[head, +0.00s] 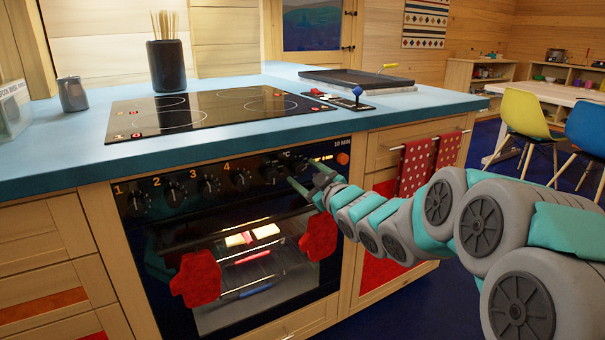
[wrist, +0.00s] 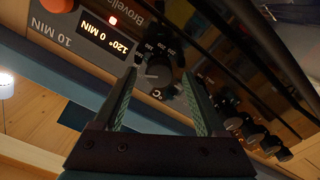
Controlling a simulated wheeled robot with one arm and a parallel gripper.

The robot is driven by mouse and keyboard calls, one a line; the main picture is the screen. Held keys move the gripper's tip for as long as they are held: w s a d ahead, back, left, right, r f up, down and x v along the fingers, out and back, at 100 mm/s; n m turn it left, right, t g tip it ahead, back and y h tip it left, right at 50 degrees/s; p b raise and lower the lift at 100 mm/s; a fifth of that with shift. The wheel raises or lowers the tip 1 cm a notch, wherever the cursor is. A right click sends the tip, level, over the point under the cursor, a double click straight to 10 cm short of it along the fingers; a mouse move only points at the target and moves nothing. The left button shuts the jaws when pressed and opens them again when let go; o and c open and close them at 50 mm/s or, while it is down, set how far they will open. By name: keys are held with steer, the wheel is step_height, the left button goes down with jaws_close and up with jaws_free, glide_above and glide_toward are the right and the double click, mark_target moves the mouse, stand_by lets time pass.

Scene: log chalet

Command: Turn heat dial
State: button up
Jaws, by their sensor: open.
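The heat dial (wrist: 160,75), a dark knob with a scale of numbers and a °C mark, sits on the oven's black control panel in the wrist view. My gripper (wrist: 158,84) is open, with one finger on each side of the dial. I cannot tell whether either finger touches it. In the head view my gripper (head: 291,172) reaches the right part of the oven front and partly hides the dial there. The lit display (wrist: 108,38) beside the dial reads 120° 0 MIN.
Several numbered knobs (head: 207,184) line the panel to the left. An orange button (head: 343,158) is at its right end. Red mitts (head: 197,278) hang on the oven door (head: 172,240). The blue counter (head: 60,150) overhangs the panel.

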steer(key=v, duration=0.6)
steer(key=shift+s+d, duration=0.1)
